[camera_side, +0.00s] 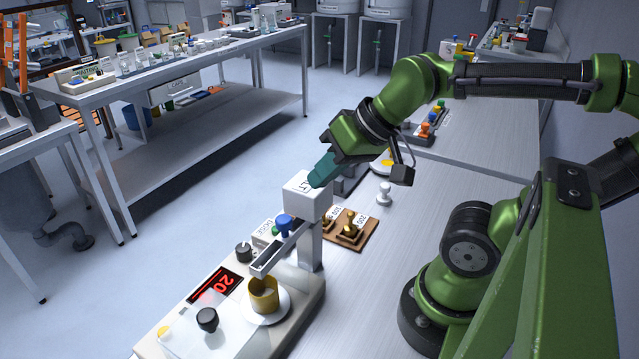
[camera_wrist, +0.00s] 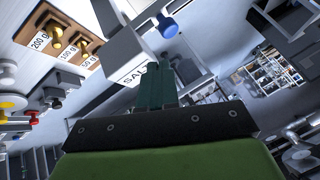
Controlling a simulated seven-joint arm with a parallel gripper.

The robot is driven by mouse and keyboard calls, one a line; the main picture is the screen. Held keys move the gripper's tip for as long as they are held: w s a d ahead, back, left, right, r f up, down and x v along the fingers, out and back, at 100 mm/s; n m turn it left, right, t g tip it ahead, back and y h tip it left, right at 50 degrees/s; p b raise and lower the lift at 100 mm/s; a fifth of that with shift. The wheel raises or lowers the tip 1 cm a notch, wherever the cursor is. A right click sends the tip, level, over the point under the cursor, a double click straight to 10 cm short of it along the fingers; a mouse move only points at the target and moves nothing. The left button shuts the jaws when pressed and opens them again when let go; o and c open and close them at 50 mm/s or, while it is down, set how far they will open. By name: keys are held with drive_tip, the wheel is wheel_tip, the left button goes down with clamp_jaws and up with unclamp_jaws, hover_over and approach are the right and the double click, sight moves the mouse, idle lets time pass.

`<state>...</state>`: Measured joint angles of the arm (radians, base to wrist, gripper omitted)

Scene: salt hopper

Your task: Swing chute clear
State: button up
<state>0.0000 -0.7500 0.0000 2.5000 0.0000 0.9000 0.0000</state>
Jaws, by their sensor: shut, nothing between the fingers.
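The white salt hopper (camera_side: 305,200) stands on a post at the back of the scale, its label partly hidden by my fingers. The grey chute (camera_side: 277,255) slopes down-left from it, its low end over the yellow cup (camera_side: 263,296) on the round pan. A blue knob (camera_side: 284,221) sits by the chute's upper part; a blue knob also shows in the wrist view (camera_wrist: 168,27). My gripper (camera_side: 319,178) is shut and empty, its teal fingertips at the hopper's top; I cannot tell whether they touch. The wrist view shows the fingers (camera_wrist: 157,78) beside the SALT label.
The scale (camera_side: 170,335) has a red display (camera_side: 215,286) and a black knob (camera_side: 207,319). A wooden board of brass weights (camera_side: 352,232) lies right of the hopper post. A white knobbed piece (camera_side: 384,194) stands behind it. The bench between board and arm base is clear.

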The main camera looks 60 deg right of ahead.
drive_tip(key=shift+o, duration=1.1)
drive_tip(key=shift+f, duration=0.15)
drive_tip(key=shift+o, duration=1.1)
drive_tip(key=shift+w+a+g, duration=0.2)
drive_tip(key=shift+w+g, duration=0.1)
drive_tip(key=shift+w, duration=0.1)
drive_tip(key=shift+o, duration=1.2)
drive_tip(key=w+a+r+n+g+h, duration=0.1)
drive_tip(key=w+a+r+n+g, duration=0.1)
drive_tip(key=w+a+r+g, duration=0.1)
wheel_tip(320, 180, up, 3)
drive_tip(key=w+g, duration=0.1)
drive_tip(key=w, duration=0.1)
drive_tip(key=shift+w+f, duration=0.2)
drive_tip(key=shift+w, duration=0.15)
wheel_tip(320, 180, up, 5)
drive_tip(key=g+h, duration=0.1)
drive_tip(key=g, duration=0.1)
hover_over(284, 219)
drive_tip(key=shift+m+g, duration=0.3)
wheel_tip(284, 219, down, 17)
drive_tip(key=shift+f, duration=0.15)
clamp_jaws()
